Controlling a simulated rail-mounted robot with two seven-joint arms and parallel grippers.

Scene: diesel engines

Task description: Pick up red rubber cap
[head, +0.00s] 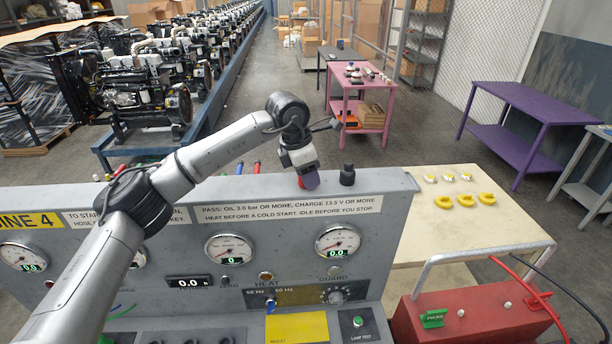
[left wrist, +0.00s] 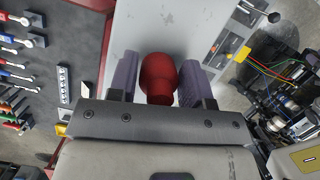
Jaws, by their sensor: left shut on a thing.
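The red rubber cap (left wrist: 158,75) shows in the left wrist view, round-ended and upright in the picture, between the two purple fingers. My left gripper (left wrist: 158,82) is shut on it. In the head view my left gripper (head: 309,181) points down at the top edge of the grey test panel (head: 210,195), left of a black knob-like piece (head: 347,175). There the fingers hide most of the cap, with only a little red at their left side. I cannot tell whether the cap touches the panel top. My right gripper is not in view.
A pink cart (head: 360,100), purple table (head: 530,105) and rows of engines (head: 140,85) stand farther back.

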